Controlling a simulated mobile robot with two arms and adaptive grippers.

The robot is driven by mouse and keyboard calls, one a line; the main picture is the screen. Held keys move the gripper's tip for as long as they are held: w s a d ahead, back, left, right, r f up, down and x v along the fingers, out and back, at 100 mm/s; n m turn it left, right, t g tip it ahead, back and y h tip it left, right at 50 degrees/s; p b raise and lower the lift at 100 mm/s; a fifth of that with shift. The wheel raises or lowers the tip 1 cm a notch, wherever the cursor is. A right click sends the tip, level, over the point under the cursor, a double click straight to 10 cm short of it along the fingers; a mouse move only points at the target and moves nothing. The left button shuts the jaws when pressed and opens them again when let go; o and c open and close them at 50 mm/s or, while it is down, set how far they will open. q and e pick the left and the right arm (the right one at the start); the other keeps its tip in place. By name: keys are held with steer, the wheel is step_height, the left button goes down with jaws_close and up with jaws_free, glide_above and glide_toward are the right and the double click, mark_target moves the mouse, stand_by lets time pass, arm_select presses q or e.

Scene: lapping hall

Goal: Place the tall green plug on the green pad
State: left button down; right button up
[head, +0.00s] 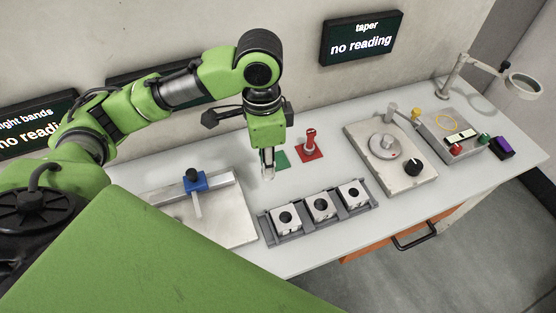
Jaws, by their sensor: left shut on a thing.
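My left gripper (268,162) points down over the bench, just left of the green pad (283,160). It is shut on a slim thing, taken to be the tall green plug (268,175), of which only a small pale lower end shows below the fingers. The fingers hide the rest, so its colour cannot be made out. I cannot tell whether its end touches the bench. The visible part of the green pad is bare; the gripper partly covers its left side. My right gripper is not in view.
A red plug (310,139) stands on a red pad (311,154) to the right. In front is a grey rack (266,229) with three bored blocks. A metal plate with a blue clamp (196,182) lies left.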

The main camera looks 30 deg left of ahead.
arm_select(q)
steer(key=m, duration=0.1)
steer(key=a+f+m, duration=0.1)
steer(key=m, duration=0.1)
steer(key=shift+w+a+f, duration=0.15)
steer(key=shift+w+f, duration=0.05)
steer(key=shift+w, duration=0.15)
steer(key=w+a+f+m, duration=0.1)
steer(key=w+f, duration=0.2)
steer(key=w, duration=0.1)
steer(key=w+a+f+m+p, duration=0.1)
steer(key=w+a+f, duration=0.1)
steer(key=w, duration=0.3)
steer(key=w+a+f+m, duration=0.1)
steer(key=w+f+m, duration=0.1)
steer(key=w+f, duration=0.2)
steer(key=shift+w+a+f+p, duration=0.15)
steer(key=shift+w+f+p, duration=0.1)
steer(key=shift+f+p, duration=0.25)
steer(key=shift+w+a+f, duration=0.1)
steer(key=shift+w+f, duration=0.25)
steer(key=shift+f, duration=0.5)
step_height(320, 180, down, 3)
steer(key=shift+r, duration=0.15)
